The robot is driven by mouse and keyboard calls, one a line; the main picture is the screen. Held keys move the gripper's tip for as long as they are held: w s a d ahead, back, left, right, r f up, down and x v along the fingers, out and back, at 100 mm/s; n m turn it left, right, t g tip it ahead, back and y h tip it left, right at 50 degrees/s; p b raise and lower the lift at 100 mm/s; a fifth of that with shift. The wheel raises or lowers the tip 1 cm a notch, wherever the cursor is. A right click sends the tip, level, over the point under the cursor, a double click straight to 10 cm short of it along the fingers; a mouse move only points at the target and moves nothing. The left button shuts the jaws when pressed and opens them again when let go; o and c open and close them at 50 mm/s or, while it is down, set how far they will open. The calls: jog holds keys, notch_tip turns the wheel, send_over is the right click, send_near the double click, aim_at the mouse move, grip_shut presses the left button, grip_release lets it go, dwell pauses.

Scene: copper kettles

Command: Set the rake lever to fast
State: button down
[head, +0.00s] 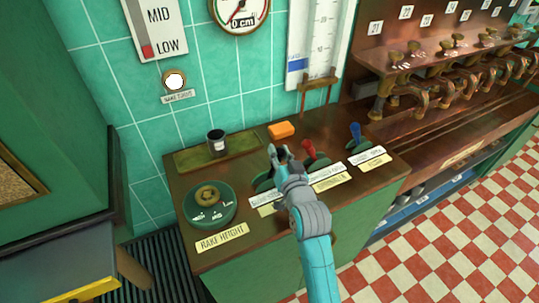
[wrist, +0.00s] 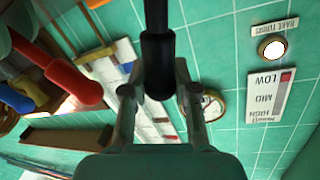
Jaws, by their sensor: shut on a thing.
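The rake lever appears to be the black-handled one (wrist: 158,60), the leftmost of three on the wooden console (head: 185,255). My gripper (head: 279,154) is over that lever's dark base (head: 262,180) in the head view. In the wrist view my gripper (wrist: 160,82) is shut on the black handle, one finger on each side. In the head view my gripper hides most of the handle and part of its labels (head: 262,198), so I cannot read the setting. The red lever (head: 310,150) and blue lever (head: 355,130) stand to the right.
A round green dial (head: 208,203) labelled rake height is left of the levers. A dark cup (head: 216,142) and orange block (head: 281,130) sit behind. A white lamp (head: 174,80) is lit on the tiled wall. Copper taps (head: 440,80) line the right.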

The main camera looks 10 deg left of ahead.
jog(key=shift+w+d+f+m, duration=0.35)
jog(key=shift+w+d+m, duration=0.1)
jog(key=shift+d+m, duration=0.3)
jog(key=shift+a, duration=0.1)
jog(key=c, duration=0.9)
grip_release()
jog(key=shift+o, duration=0.2)
jog(key=v, duration=1.2)
jog(key=shift+r, duration=0.1)
